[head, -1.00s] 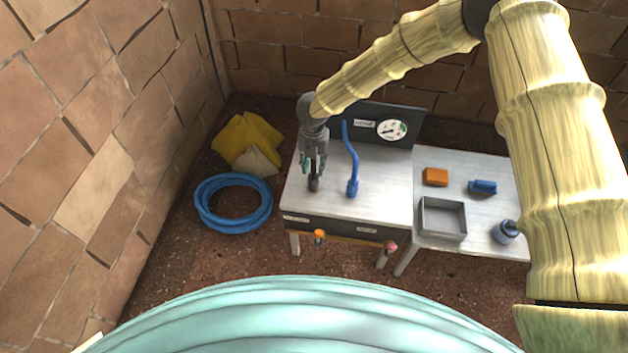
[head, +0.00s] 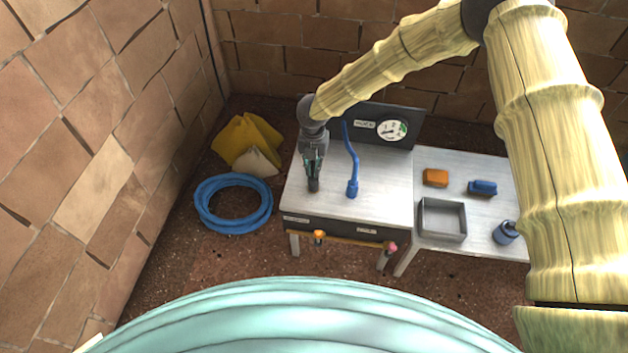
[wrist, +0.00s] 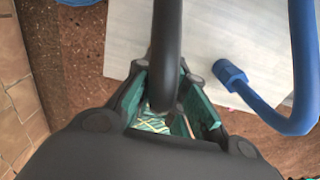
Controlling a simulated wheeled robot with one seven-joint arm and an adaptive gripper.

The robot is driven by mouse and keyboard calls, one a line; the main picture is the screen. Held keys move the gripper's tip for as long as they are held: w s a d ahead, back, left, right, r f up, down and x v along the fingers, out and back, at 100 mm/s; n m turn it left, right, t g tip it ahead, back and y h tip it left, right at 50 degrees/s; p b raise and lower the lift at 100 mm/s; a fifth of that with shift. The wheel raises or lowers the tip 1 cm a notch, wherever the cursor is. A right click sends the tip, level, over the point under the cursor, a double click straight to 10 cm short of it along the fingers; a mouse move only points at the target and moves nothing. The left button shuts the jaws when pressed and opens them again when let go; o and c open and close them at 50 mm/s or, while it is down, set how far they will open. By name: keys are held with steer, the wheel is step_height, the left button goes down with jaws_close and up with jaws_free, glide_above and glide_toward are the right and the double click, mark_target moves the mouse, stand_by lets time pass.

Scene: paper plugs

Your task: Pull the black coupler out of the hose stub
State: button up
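The black coupler (head: 314,185) stands near the left front of the metal bench in the head view. My gripper (head: 314,172) points down over it, with its fingers close together around the dark upright piece. In the wrist view a smooth black tube (wrist: 165,40) runs between the teal finger pads of my gripper (wrist: 163,88), which sit on either side of it. My gripper appears shut on the black coupler. The joint between coupler and hose stub cannot be made out.
A blue hose with a blue end (head: 352,189) stands close on the right. A panel with a gauge (head: 392,130) rises behind. A grey tray (head: 442,236), an orange block (head: 435,177) and blue parts lie on the right table. A blue hose coil (head: 207,217) lies on the floor.

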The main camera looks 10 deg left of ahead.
jaws_close()
steer(key=shift+r+p, duration=2.05)
steer(key=shift+r, duration=0.35)
stand_by(1.1)
steer(key=shift+r+p, duration=1.2)
steer(key=shift+r, duration=0.25)
